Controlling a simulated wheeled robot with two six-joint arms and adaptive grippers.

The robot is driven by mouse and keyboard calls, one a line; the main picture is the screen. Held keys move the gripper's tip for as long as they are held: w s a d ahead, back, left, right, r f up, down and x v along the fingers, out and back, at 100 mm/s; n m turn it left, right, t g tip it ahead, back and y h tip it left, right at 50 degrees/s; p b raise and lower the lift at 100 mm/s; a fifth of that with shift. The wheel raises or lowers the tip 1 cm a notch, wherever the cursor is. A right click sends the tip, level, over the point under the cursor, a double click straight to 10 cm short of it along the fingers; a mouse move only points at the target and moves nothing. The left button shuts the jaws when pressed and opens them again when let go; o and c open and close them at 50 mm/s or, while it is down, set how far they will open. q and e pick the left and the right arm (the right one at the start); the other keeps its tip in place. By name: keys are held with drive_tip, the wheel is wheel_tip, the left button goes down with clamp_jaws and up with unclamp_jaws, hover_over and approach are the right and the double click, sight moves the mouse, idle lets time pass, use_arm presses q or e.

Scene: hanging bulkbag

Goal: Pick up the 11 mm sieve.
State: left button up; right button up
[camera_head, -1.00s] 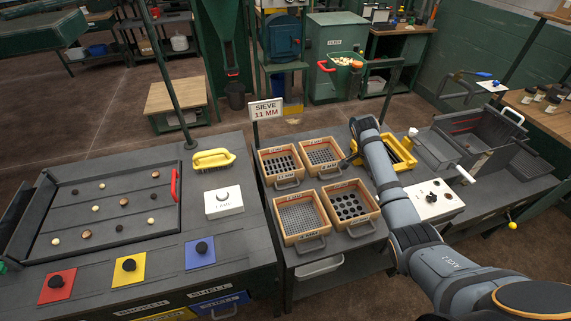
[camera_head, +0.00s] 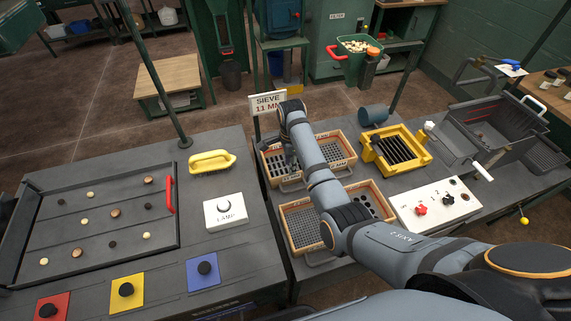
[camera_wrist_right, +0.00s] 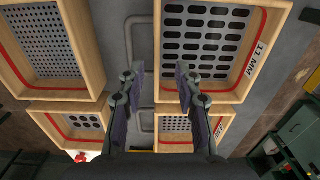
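The 11 mm sieve (camera_head: 272,166) is a wooden-framed tray with a slotted dark plate, in the back left of a group of sieves. My right arm partly covers it in the head view. In the right wrist view the sieve (camera_wrist_right: 210,40) is at upper right, with red trim and an "11 MM" label. Its grey handle (camera_wrist_right: 141,42) is left of its frame. My right gripper (camera_wrist_right: 160,78) is open and empty, its fingertips apart near the sieve's left side and handle. In the head view the right gripper (camera_head: 290,156) hangs over the sieve. My left gripper is not in view.
Other sieves adjoin: fine mesh (camera_wrist_right: 45,40), large round holes (camera_wrist_right: 75,122) and medium holes (camera_wrist_right: 177,124). A "SIEVE 11 MM" sign (camera_head: 268,103) stands behind.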

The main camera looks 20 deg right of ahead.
wheel_tip(320, 180, down, 3)
drive_tip(key=shift+s+d+r+p, duration=0.1)
drive_tip(key=shift+d+p, duration=0.05)
drive_tip(key=shift+p, duration=0.5)
wheel_tip(320, 180, down, 3)
drive_tip(key=shift+s+d+r, duration=0.1)
drive_tip(key=shift+s+r, duration=0.05)
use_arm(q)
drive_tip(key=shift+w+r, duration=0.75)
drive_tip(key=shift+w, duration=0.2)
use_arm(e)
drive_tip(key=shift+f, duration=0.3)
drive_tip(key=shift+f, duration=0.2)
clamp_jaws()
